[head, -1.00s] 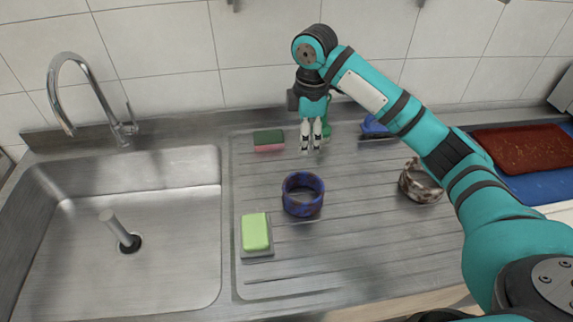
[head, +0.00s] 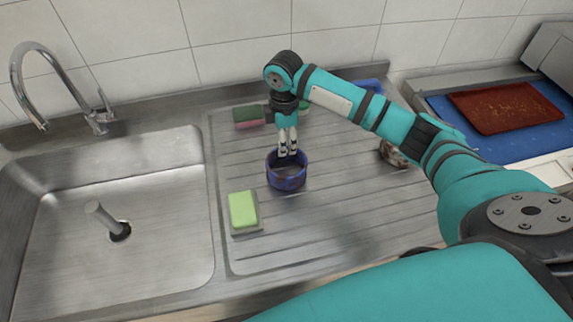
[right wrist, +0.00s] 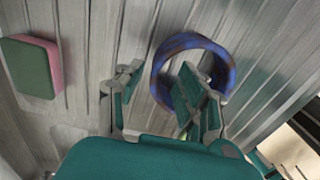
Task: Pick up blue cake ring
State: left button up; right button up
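The blue cake ring (head: 287,180), mottled blue and purple-brown, stands on the ribbed steel drainboard (head: 330,215). My right gripper (head: 287,150) points down at the ring's far rim in the head view. In the right wrist view the gripper (right wrist: 160,80) is open, its two fingers apart. One finger overlaps the ring's opening and the other is outside the ring (right wrist: 190,42), with the near wall of the ring between them in the picture. I cannot tell whether they touch it. My left gripper is not in view.
A green sponge on a grey dish (head: 243,210) lies near the ring. A green-and-pink sponge (head: 248,117) lies behind. A brown mottled ring (head: 393,154) is partly behind my arm. The sink (head: 110,220) is left; a red-brown tray (head: 505,107) is right.

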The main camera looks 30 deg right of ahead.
aim_at(282, 160)
jog(key=shift+a+f, duration=0.1)
jog(key=shift+f, duration=0.3)
jog(key=f, duration=0.1)
jog(key=f+p, duration=0.1)
jog(key=f, duration=0.1)
jog(key=shift+w+a+f+p, duration=0.2)
jog(key=shift+f+p, duration=0.1)
jog(key=shift+f, duration=0.35)
jog(key=shift+c, duration=0.4)
grip_shut()
